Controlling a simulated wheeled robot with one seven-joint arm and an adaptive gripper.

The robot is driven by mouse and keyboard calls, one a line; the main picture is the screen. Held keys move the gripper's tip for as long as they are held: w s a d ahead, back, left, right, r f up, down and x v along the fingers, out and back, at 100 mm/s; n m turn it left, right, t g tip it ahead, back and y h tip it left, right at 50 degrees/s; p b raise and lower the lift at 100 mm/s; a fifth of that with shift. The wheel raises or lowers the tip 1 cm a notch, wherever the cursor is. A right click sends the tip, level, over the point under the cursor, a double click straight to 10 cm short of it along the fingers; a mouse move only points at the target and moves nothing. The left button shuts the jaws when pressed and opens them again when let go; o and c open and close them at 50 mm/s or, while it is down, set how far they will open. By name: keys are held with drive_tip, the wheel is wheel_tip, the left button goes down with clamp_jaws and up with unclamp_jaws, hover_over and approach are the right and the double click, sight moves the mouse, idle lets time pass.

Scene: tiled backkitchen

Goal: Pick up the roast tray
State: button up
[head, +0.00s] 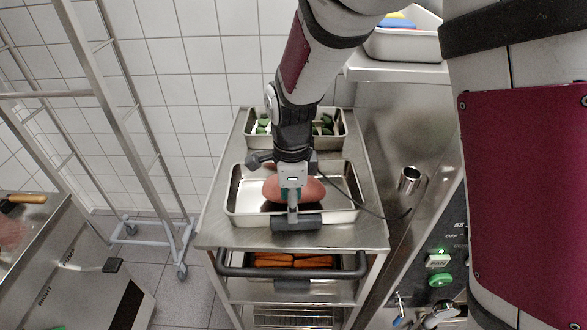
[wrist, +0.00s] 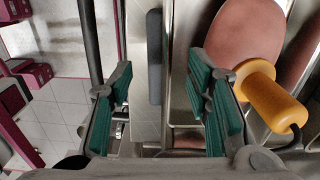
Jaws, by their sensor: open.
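The roast tray (head: 236,206) is a shallow steel pan on the trolley's top, nearest me in the head view. It holds a pinkish-brown roast (head: 318,190), which also shows at the upper right of the wrist view (wrist: 232,45). A dark handle (head: 297,223) sits at the tray's near rim. My gripper (head: 293,197) points down over the near part of the tray, hiding part of the roast. In the wrist view its green-padded fingers (wrist: 160,97) are apart, with the dark handle (wrist: 155,57) showing between them. Contact cannot be told.
The steel trolley (head: 225,238) has a dark push bar (head: 235,270) in front. A tray of green vegetables (head: 255,143) stands behind; orange pieces (head: 275,261) lie below. A yellow handle with cable (wrist: 270,95) is beside the roast.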

drive_tip(key=f, duration=0.2)
drive_tip(key=d+f, duration=0.1)
drive_tip(key=shift+s+f, duration=0.1)
drive_tip(key=shift+f, duration=0.7)
drive_tip(key=shift+r, duration=0.1)
clamp_jaws()
